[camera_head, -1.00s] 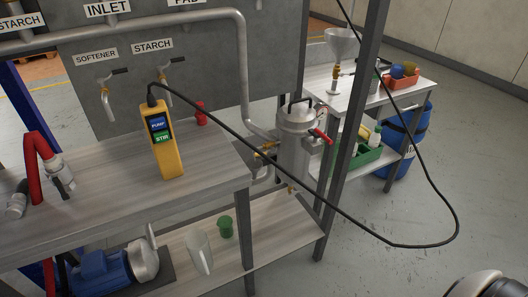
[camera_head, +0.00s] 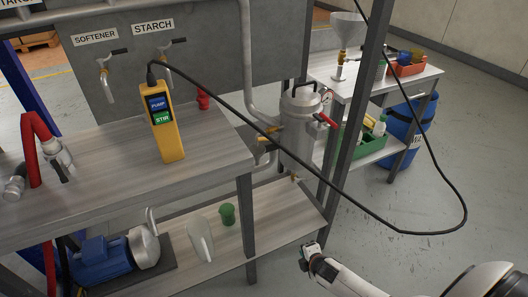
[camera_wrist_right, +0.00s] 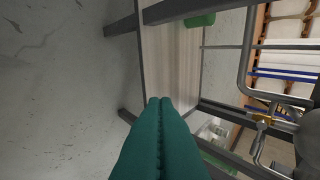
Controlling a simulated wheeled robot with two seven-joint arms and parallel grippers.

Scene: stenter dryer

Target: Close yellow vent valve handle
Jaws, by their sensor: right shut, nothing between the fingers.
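A yellow valve handle (camera_head: 269,131) sits on the pipework at the left side of the steel tank (camera_head: 299,125). A smaller yellow fitting (camera_head: 295,178) is at the tank's lower end. In the right wrist view a yellow valve part (camera_wrist_right: 262,118) shows on the pipe at the right; I cannot tell how its handle is turned. My right gripper (camera_wrist_right: 160,101) has its teal fingers shut and empty. In the head view the right gripper (camera_head: 306,251) is low, in front of the bench and below the tank, well apart from the yellow handle. My left gripper is not in view.
A black cable (camera_head: 330,185) loops across the space in front of the tank. A dark post (camera_head: 352,110) stands right of the tank. A red handle (camera_head: 327,120) is on the tank's right side. The lower shelf (camera_head: 285,215) holds a green cup (camera_head: 227,214). Open floor lies right.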

